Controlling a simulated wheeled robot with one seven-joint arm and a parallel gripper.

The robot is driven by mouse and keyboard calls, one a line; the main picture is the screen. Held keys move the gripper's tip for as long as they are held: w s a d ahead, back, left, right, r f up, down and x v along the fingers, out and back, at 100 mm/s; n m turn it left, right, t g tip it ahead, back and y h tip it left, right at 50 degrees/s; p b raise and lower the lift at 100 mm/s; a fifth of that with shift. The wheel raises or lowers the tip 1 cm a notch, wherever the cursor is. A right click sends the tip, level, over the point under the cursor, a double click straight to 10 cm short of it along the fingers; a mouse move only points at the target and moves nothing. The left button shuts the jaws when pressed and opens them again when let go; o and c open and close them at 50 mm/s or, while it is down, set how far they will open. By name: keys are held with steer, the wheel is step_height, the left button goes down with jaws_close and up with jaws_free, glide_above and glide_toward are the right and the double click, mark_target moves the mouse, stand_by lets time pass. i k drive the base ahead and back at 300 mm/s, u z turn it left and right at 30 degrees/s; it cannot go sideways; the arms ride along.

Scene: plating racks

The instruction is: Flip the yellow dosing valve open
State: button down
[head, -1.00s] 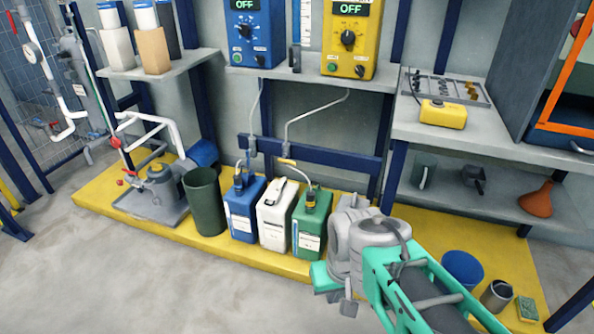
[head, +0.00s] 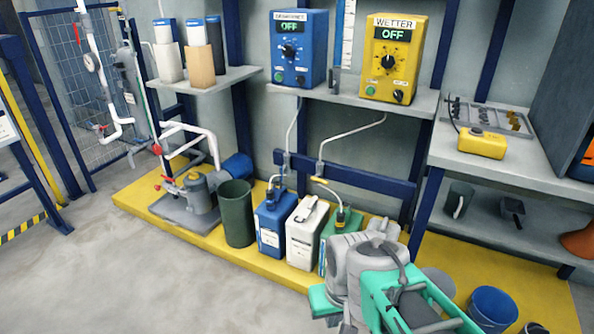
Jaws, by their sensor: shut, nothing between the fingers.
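The dosing wall shows in the head view. A small yellow valve handle (head: 320,180) sits on the white hose below the yellow WETTER pump box (head: 391,60), near the dark blue rail. I cannot make out its exact position. The WETTER display reads OFF. A green canister (head: 341,247) stands under this hose. My folded arm, teal and grey, fills the lower right and hides part of the canister. My gripper (head: 334,319) seems to show as a small grey part at the arm's lower left, shut and empty, well below and apart from the valve.
A blue pump box (head: 299,48), also OFF, stands left of the yellow one. Blue (head: 272,222) and white (head: 304,235) canisters and a dark green bin (head: 236,213) stand on the yellow platform (head: 140,200). A grey bench (head: 520,172) is at right. Open floor lies at lower left.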

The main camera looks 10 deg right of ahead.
mark_target(303, 240)
steer(key=u, duration=0.5)
steer(key=i, duration=1.05)
